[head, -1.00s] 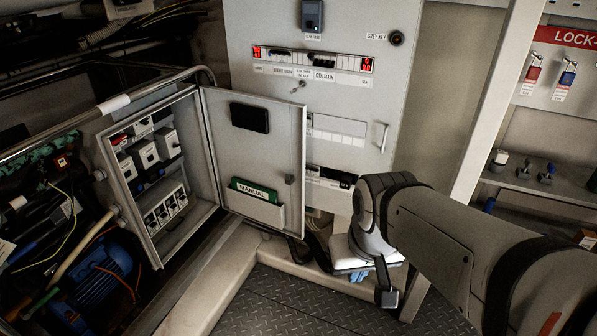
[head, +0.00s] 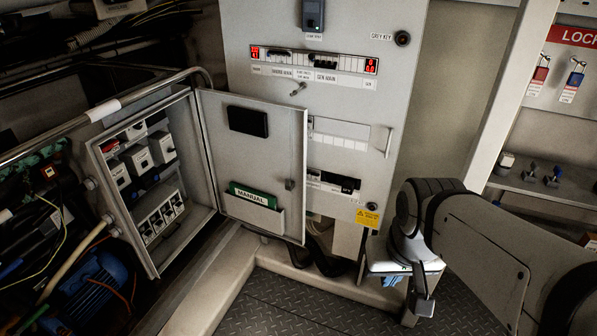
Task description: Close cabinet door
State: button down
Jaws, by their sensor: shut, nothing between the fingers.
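The cabinet door (head: 253,170) is a light grey panel, standing wide open to the right of its cabinet (head: 150,180). It is hinged along the cabinet's right edge. Its inner face shows a black rectangle, a pocket with a green MANUAL booklet (head: 254,196) and a small latch (head: 290,185) near the free edge. My gripper (head: 393,281) is at the lower right, pointing down, shut and empty. It is to the right of the door's free edge and apart from it in the picture. My wrist hides part of it.
A tall grey panel (head: 345,100) with red displays and a handle stands behind the door. A metal rail (head: 100,112) runs past the cabinet's upper left. A blue motor (head: 97,285) and cables are at lower left. Patterned floor (head: 290,305) is clear. A shelf (head: 560,190) is at right.

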aim_at(259, 144)
jog(key=i, duration=0.9)
jog(key=z, duration=0.05)
